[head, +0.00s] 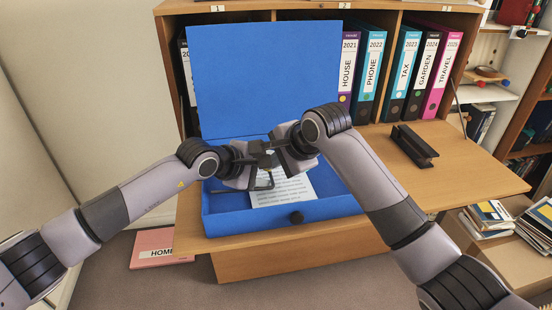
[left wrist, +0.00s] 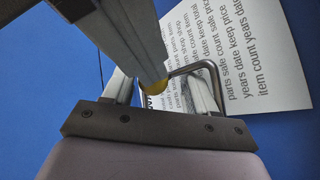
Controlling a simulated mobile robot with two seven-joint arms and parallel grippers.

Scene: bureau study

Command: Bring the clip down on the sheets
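The open blue box file (head: 225,222) stands on the desk with its lid raised. White printed sheets (head: 290,192) lie inside, and they also show in the left wrist view (left wrist: 240,50). The clip (head: 271,181) is a bent metal wire above the sheets' left part. In the left wrist view its wire (left wrist: 213,80) runs close beside my left gripper's right finger. My left gripper (head: 255,165) is over the box, its fingers (left wrist: 158,95) apart with sheet visible between them. My right gripper (head: 272,150) is close against it, its fingers mostly hidden.
Labelled binders (head: 370,65) fill the shelf behind the box. A dark hole punch-like object (head: 414,146) lies on the desk to the right. A pink folder (head: 155,248) is on the floor at left.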

